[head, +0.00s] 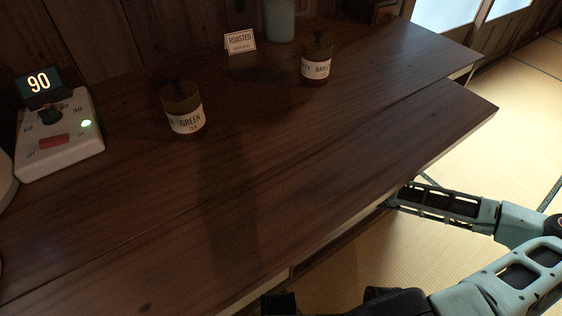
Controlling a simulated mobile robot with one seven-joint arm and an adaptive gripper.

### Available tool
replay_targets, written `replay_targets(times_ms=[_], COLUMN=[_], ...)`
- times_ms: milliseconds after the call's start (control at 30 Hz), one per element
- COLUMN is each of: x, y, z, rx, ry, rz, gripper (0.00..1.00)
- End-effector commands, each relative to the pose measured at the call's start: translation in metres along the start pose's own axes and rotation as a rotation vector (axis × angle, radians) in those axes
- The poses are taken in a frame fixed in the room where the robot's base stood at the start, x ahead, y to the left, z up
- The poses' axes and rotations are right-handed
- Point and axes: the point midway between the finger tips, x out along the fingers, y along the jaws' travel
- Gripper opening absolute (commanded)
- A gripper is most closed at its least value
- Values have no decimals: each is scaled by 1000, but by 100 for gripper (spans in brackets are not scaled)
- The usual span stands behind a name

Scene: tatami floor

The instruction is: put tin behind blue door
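Two dark amber tins with dark knobbed lids stand upright on the dark wooden table (240,215). The nearer tin (182,104), labelled GREEN TEA, is left of centre. The other tin (316,60), its label hard to read, stands farther back and to the right. I see no blue door. My teal and black arm is at the lower right, beside and below the table's front edge. Black parts at the bottom edge are cut off, and I cannot make out gripper fingers. Both tins stand free of my arm.
A small card reading ROASTED (240,41) and a pale blue-grey canister (280,20) stand at the back. Between the tins and front edge the table is clear. Tatami floor (490,150) lies right.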

Motion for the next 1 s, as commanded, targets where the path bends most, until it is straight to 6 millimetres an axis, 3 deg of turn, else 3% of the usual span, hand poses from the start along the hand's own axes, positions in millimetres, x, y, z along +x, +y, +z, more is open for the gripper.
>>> replay_targets(times_ms=[300,333,600,1000], x=[0,0,0,-5], y=[0,0,0,-1], z=[0,-1,-1,2], rx=[0,1,0,-1], ry=[-2,-1,0,2], rz=[1,0,0,-1], gripper=[0,25,55,56])
